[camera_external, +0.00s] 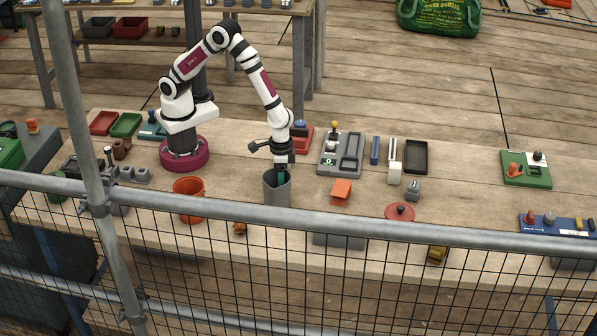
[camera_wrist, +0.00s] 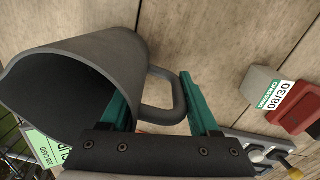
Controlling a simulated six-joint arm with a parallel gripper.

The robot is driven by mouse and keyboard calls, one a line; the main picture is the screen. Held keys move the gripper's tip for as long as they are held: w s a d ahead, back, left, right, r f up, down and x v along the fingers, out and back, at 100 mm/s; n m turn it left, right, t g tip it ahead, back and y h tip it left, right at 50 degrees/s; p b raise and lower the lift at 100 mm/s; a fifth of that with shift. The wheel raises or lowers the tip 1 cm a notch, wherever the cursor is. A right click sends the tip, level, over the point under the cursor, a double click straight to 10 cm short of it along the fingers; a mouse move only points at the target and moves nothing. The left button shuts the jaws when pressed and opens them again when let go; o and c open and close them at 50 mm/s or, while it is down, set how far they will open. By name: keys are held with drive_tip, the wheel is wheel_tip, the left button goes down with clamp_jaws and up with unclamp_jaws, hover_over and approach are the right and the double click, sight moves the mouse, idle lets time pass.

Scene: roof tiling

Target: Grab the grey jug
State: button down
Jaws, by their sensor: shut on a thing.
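The grey jug (camera_external: 270,192) is at the middle of the wooden table (camera_external: 330,222) in the external view, behind the guard rail. My gripper (camera_external: 281,174) points down at its mouth. In the wrist view the jug (camera_wrist: 110,46) fills the upper left, its dark opening facing left and its looped handle on the right. My gripper's teal fingers (camera_wrist: 155,90) straddle the handle side, one at the jug's rim and one outside the handle. The gripper is shut on the jug. I cannot tell whether its base touches the table.
An orange pot (camera_external: 188,208) stands left of the jug. An orange block (camera_external: 341,190) and a round red lid (camera_external: 400,211) lie to the right. A grey tray with tools (camera_external: 341,155) is behind. A metal rail (camera_external: 420,232) crosses in front.

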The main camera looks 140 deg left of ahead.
drive_tip(key=shift+r, duration=0.2)
drive_tip(key=shift+r, duration=0.6)
wheel_tip(320, 180, up, 3)
drive_tip(key=shift+f, duration=0.15)
drive_tip(key=s+d+r, duration=0.1)
drive_tip(key=d+r, duration=0.5)
drive_tip(key=d, duration=0.5)
drive_tip(key=shift+d+r, duration=0.3)
drive_tip(key=shift+r, duration=0.05)
drive_tip(key=shift+s, duration=0.1)
idle(2.3)
